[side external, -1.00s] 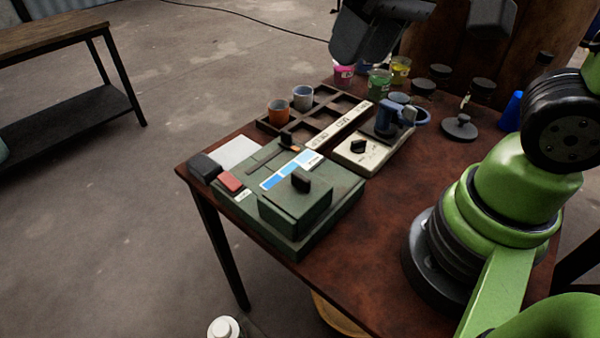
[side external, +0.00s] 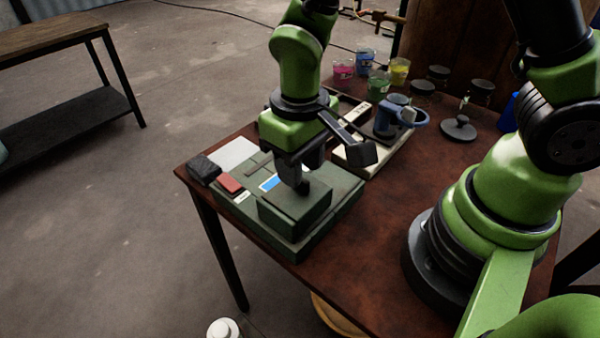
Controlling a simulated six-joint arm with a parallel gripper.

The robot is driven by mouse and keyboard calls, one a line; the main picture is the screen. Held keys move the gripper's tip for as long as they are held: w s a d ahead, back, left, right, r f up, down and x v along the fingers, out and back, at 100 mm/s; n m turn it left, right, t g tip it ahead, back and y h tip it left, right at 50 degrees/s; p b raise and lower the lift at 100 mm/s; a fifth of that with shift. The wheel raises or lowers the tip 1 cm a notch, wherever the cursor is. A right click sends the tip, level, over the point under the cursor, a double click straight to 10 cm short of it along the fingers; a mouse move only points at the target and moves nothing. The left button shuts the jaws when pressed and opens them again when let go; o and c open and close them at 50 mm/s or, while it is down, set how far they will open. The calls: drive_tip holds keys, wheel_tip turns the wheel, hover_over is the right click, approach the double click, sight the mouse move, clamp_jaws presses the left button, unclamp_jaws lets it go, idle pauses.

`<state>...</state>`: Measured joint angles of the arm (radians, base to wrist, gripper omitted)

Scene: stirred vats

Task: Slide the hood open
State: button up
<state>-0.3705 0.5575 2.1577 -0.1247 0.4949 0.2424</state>
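The green machine (side external: 238,212) sits on the near left part of the brown table. Its hood (side external: 292,212) is a raised green box at the machine's front right end, with a dark knob on top.
Beakers, including a yellow one (side external: 400,70), and dark-lidded jars stand at the back. A black block (side external: 204,169) and red block (side external: 230,183) are at left.

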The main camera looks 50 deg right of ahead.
drive_tip(key=shift+f, duration=1.3)
clamp_jaws()
drive_tip(key=d, duration=1)
drive_tip(key=shift+d, duration=0.4)
unclamp_jaws()
